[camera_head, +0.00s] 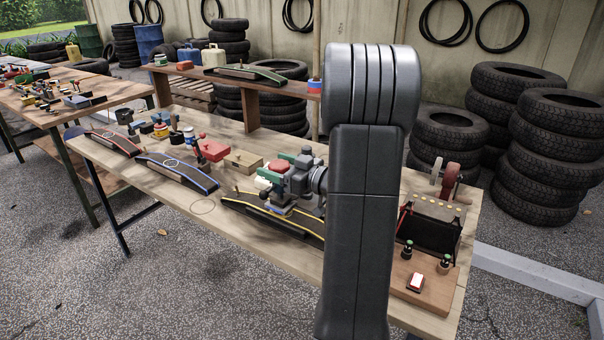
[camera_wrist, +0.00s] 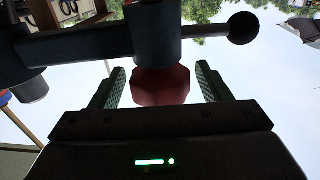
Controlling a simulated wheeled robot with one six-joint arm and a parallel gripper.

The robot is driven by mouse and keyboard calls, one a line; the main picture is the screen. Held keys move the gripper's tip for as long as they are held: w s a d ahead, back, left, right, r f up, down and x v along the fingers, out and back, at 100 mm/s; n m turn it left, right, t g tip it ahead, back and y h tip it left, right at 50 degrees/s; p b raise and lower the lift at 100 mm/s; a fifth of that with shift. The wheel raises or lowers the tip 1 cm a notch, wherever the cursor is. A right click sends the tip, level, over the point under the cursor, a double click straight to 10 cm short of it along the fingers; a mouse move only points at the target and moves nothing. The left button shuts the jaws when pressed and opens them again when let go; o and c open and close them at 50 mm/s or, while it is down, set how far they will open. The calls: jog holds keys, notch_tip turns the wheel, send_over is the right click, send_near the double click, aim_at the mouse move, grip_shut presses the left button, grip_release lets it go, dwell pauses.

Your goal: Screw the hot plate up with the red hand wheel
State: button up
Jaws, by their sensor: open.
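A red faceted knob, which looks like the red hand wheel (camera_wrist: 160,87), shows between my gripper's two fingers in the wrist view. A dark cylinder and a dark crossbar with a ball end (camera_wrist: 242,28) show just above it in the picture. My gripper (camera_wrist: 159,70) is open, with a gap on each side of the red knob. In the head view, a red round part (camera_head: 278,167) shows beside my grey wrist, above a yellow-edged dark strip (camera_head: 240,208) on the bench. My arm covers much of this spot, and I cannot make out the hot plate clearly.
The wooden bench (camera_head: 215,215) also holds blue-edged (camera_head: 178,172) and red-edged strips (camera_head: 112,142), a red clamp (camera_head: 213,150) and a wooden block (camera_head: 243,160). A black box (camera_head: 430,232) stands at the right end. A raised shelf (camera_head: 235,82) runs behind. Tyre stacks (camera_head: 555,140) stand beyond.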

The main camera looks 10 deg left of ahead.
jog(key=v, duration=1.2)
jog(key=shift+d, duration=0.25)
jog(key=shift+s+a+r, duration=0.1)
jog(key=shift+a, duration=0.05)
jog(key=x, duration=1.3)
jog(key=shift+a, duration=0.25)
jog(key=shift+d, duration=0.1)
